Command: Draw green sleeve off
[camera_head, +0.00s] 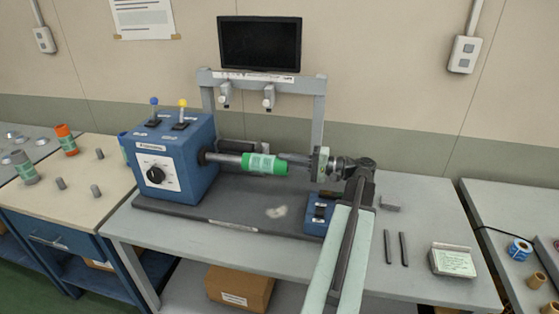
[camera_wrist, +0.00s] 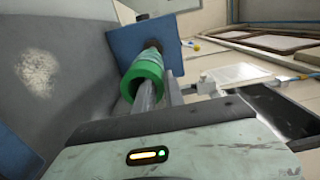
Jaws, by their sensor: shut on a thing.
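The green sleeve (camera_head: 265,163) has a pale printed label and sits around the horizontal grey shaft (camera_head: 226,158) that sticks out of the blue machine housing (camera_head: 178,155). In the wrist view the sleeve (camera_wrist: 145,76) shows its open near end, with the blue housing behind it. My gripper (camera_head: 290,160) reaches in from the right, in line with the shaft. Its grey fingers (camera_wrist: 161,92) are shut at the sleeve's near end. The exact contact is partly hidden, and I cannot tell how far the shaft reaches inside the sleeve.
A grey frame (camera_head: 320,110) stands behind the shaft, below a black monitor (camera_head: 260,43). Two dark rods (camera_head: 395,248) and a labelled box (camera_head: 453,260) lie at the bench's right. The left table (camera_head: 80,180) holds an orange-topped sleeve (camera_head: 66,140) and several small pegs.

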